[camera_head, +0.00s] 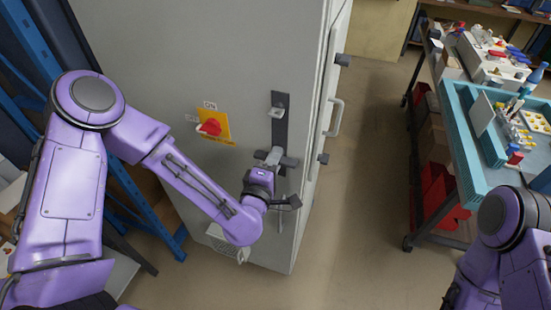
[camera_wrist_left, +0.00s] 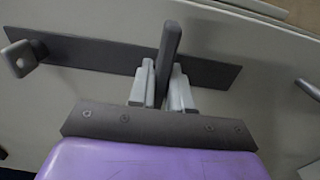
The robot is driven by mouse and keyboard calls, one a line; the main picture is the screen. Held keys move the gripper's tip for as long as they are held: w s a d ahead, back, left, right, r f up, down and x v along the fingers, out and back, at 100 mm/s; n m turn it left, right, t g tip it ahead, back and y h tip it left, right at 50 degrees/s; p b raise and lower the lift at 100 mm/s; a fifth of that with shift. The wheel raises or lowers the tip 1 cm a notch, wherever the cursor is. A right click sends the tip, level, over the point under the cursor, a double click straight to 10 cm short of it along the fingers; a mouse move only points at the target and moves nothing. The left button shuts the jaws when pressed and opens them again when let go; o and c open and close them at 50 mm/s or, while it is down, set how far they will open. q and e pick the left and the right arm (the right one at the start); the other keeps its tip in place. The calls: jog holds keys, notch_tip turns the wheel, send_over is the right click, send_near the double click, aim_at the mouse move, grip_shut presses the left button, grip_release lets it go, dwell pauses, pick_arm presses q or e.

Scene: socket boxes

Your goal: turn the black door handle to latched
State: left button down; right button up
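The black door handle (camera_head: 290,162) is on a dark upright plate (camera_head: 279,132) on the front of the grey cabinet (camera_head: 255,60). In the head view it points sideways to the right, across the plate. In the left wrist view the handle (camera_wrist_left: 169,45) stands crosswise to the long dark plate (camera_wrist_left: 95,57). My left gripper (camera_head: 270,157) is at the handle; in the wrist view its two pale fingers (camera_wrist_left: 164,88) lie one on each side of the bar, seemingly touching it. The handle's base is partly hidden by the fingers. My right gripper is out of view.
A red rotary switch on a yellow plate (camera_head: 222,125) is left of the handle. A pull handle (camera_head: 335,117) is on the cabinet's side at right. A teal-topped bench (camera_head: 462,150) with clutter stands at right, with clear floor between. A blue rack (camera_head: 150,215) stands at left.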

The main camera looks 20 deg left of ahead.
pick_arm(q)
jog(key=shift+m, duration=0.3)
jog(key=m+b, duration=0.2)
jog(key=m, duration=0.1)
jog(key=shift+f+m, duration=0.1)
jog(key=shift+m, duration=0.3)
jog(key=m+b, duration=0.1)
jog(key=m, duration=0.1)
jog(key=shift+m, duration=0.3)
jog(key=m+b, duration=0.1)
jog(key=m, duration=0.2)
jog(key=shift+m, duration=0.4)
jog(key=m, duration=0.3)
jog(key=shift+b, duration=0.35)
jog(key=shift+m, duration=2)
jog(key=c, duration=1.1)
grip_release()
jog(key=shift+c, duration=0.2)
